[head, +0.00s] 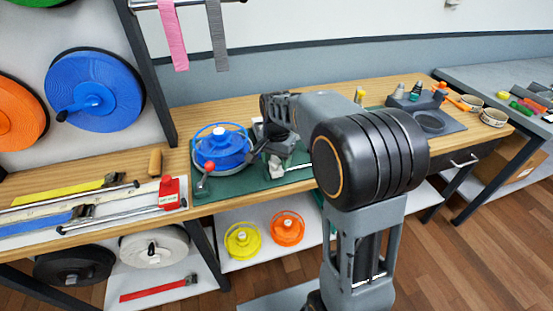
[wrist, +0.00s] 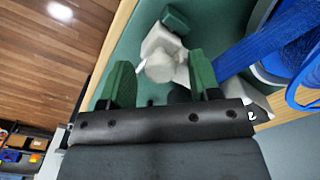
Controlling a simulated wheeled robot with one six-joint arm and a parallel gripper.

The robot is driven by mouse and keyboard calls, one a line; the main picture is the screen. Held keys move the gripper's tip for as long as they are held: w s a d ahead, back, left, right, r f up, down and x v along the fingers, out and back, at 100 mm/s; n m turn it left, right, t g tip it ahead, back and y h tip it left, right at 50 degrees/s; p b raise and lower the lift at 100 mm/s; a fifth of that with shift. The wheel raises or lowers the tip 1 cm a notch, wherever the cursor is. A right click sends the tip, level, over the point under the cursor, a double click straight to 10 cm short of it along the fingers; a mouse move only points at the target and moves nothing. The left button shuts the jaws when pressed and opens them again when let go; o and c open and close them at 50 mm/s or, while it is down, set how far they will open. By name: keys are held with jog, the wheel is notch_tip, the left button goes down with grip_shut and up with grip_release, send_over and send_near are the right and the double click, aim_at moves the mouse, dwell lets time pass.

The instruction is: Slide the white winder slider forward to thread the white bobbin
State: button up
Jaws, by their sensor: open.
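A small white piece (wrist: 160,52), which looks like the winder slider, stands on the green mat. It also shows in the head view (head: 276,168), beside the blue reel. My gripper (wrist: 160,72) is open, with its two green fingers on either side of the white piece; I cannot tell whether they touch it. In the head view my gripper (head: 272,149) is partly hidden by its own dark body, close above the mat. A large white reel (head: 155,248) lies on the lower left shelf; I cannot make out a separate white bobbin at the winder.
The blue reel (head: 222,148) stands left of my gripper, close by in the wrist view. A red-knobbed lever (head: 207,168) is at its front. A green block (wrist: 175,20) is beyond the white piece. Pink (head: 172,35) and grey straps hang above.

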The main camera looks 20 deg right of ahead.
jog(key=shift+c, duration=0.3)
grip_shut()
jog(key=shift+d, duration=0.1)
